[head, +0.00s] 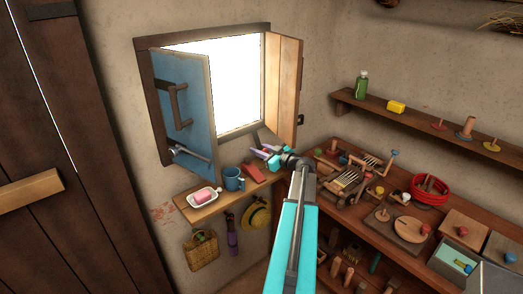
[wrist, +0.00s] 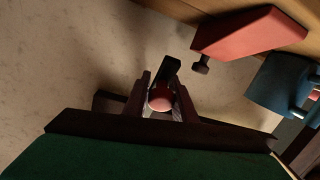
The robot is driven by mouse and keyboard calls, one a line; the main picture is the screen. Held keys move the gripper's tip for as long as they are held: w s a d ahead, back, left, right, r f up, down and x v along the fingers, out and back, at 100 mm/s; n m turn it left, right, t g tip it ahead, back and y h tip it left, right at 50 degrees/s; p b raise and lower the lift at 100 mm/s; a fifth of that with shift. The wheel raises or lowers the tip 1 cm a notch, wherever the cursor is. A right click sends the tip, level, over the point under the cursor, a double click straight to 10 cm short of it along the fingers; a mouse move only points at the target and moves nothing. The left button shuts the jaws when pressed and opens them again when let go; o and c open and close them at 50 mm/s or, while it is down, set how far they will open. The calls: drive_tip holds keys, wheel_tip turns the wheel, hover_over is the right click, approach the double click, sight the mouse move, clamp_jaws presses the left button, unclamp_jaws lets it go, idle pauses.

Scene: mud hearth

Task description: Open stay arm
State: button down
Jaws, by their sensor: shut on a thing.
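My gripper (head: 267,153) is in front of the wall, just below the lower right corner of the window and above the small shelf. In the wrist view its two fingers (wrist: 160,102) are closed around a round red knob (wrist: 160,96). A short dark bar (wrist: 172,69) shows just beyond the knob; this looks like the stay arm, but its ends and how it joins the frame are hidden. The blue shutter (head: 186,105) stands swung inward at the left, with a metal bar (head: 188,154) low on it. The wooden shutter (head: 283,88) stands inward at the right.
Below the window, the small shelf (head: 188,209) holds a soap dish (head: 204,198), a blue mug (head: 234,180) and a red block (head: 257,172). The red block (wrist: 248,32) and mug (wrist: 283,86) are close in the wrist view. A crowded workbench (head: 385,255) stands at right.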

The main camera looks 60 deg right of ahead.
drive_tip(key=shift+a, duration=0.1)
drive_tip(key=c, duration=1.5)
unclamp_jaws()
drive_tip(key=shift+s, duration=0.1)
drive_tip(key=b+v, duration=0.5)
drive_tip(key=v, duration=0.8)
drive_tip(key=shift+s, duration=0.35)
